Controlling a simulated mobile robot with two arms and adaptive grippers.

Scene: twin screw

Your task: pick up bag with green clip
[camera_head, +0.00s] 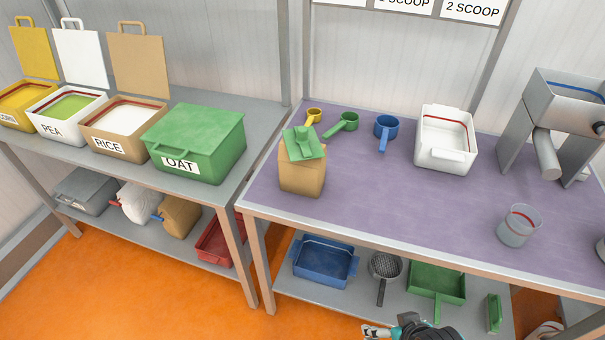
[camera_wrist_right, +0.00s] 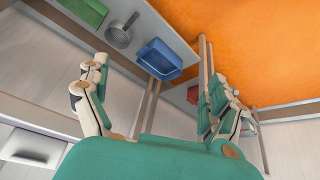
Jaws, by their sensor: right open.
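The bag with the green clip (camera_head: 302,176) is a small tan bag standing upright at the left end of the purple tabletop. Its green clip (camera_head: 304,145) sits across the top. My right gripper (camera_head: 376,331) shows at the bottom edge of the head view, low in front of the table and well apart from the bag. In the right wrist view my right gripper (camera_wrist_right: 152,88) is open, its fingers wide apart with nothing between them. The bag does not show in that view. My left gripper is not in view.
Yellow, green (camera_head: 345,123) and blue (camera_head: 386,128) scoops lie behind and right of the bag. A white tub (camera_head: 446,138) and clear cup (camera_head: 519,226) stand farther right. The green OAT bin (camera_head: 200,140) is left, on the grey table. The purple tabletop (camera_head: 390,200) is clear mid-front.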

